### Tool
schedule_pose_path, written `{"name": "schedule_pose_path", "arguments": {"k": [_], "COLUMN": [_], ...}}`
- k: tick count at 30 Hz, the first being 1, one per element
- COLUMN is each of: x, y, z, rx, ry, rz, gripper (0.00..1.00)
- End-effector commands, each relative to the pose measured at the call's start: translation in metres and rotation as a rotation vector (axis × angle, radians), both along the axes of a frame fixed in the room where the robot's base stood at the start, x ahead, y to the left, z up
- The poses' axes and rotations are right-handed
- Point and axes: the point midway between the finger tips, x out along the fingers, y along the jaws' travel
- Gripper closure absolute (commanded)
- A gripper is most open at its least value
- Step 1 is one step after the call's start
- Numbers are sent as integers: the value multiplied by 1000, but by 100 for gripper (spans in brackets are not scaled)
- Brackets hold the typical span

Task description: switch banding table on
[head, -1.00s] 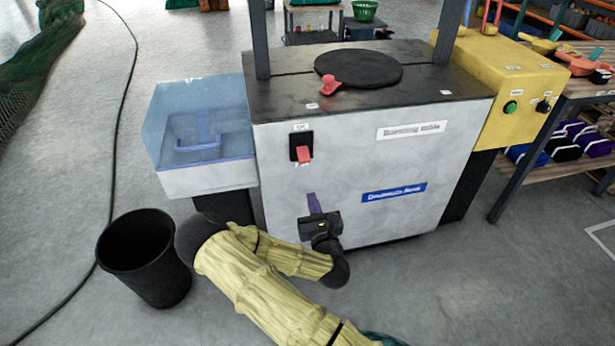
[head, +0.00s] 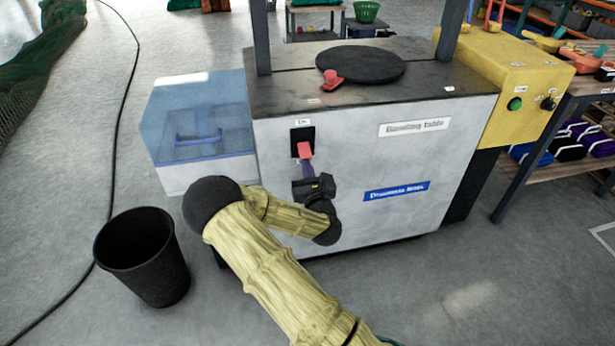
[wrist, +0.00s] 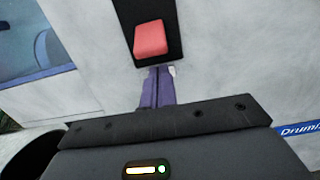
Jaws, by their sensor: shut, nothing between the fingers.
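The banding table (head: 350,190) is a grey-white cabinet with a dark top and a black round plate (head: 360,65). Its front carries a red rocker switch (head: 305,150) on a black backing plate, which also shows at the top of the wrist view (wrist: 150,40). My gripper (head: 307,168) is shut and empty, its purple fingers pointing up just below the red switch. In the wrist view the fingertips (wrist: 157,70) lie at the lower edge of the black plate, below the red rocker. Whether they touch it I cannot tell.
A clear-lidded box (head: 200,130) is on the cabinet's left side. A yellow box (head: 515,85) with a green button (head: 514,104) and a black knob (head: 548,103) is at the right. A black bin (head: 145,255) stands on the floor at left. A red handle (head: 332,79) sits by the round plate.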

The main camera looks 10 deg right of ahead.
Motion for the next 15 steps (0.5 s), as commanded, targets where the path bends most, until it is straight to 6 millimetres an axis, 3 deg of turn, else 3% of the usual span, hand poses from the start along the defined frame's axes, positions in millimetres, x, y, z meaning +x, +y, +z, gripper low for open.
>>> {"name": "schedule_pose_path", "arguments": {"k": [6, 15], "x": [-6, -7], "y": [0, 0], "z": [13, 14], "rx": [1, 0], "ry": [0, 1], "rz": [0, 1], "gripper": [100, 100]}}
